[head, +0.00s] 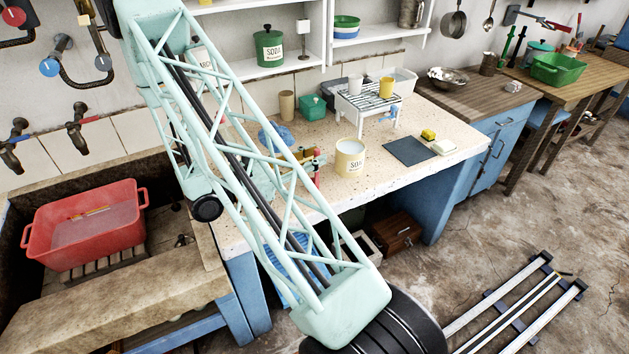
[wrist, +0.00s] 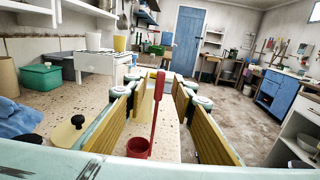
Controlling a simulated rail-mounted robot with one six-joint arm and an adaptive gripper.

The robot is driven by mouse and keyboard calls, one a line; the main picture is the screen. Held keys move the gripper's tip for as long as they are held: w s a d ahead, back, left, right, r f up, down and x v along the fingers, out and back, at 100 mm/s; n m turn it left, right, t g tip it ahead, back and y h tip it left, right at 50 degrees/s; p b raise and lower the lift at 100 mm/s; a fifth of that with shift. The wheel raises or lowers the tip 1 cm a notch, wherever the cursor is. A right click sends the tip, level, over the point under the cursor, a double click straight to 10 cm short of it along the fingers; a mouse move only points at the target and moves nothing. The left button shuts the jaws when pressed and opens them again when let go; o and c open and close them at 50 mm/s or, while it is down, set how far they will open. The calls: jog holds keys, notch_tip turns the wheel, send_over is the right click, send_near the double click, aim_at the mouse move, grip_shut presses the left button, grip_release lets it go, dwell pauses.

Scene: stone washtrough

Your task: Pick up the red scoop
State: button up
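The red scoop (wrist: 157,105) shows in the wrist view with its handle pointing up and its round cup (wrist: 138,147) low in the picture. My gripper (wrist: 163,96) is open, with its yellow-padded fingers to the left and right of the handle. I see gaps between the handle and both pads. In the head view a small red part of the scoop (head: 316,181) shows beside my gripper (head: 308,160), over the speckled worktop (head: 285,222). My arm hides much of that area. A cream soda canister (head: 350,158) with white contents stands just right of the gripper.
A lid with a black knob (wrist: 68,132) and a blue cloth (wrist: 18,118) lie left of the gripper. A green box (wrist: 42,77) and a white rack (head: 370,100) stand further back. A dark mat (head: 410,151) lies right of the canister.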

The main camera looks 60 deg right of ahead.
jog(key=shift+x, duration=0.85)
jog(key=shift+c, duration=0.3)
grip_shut()
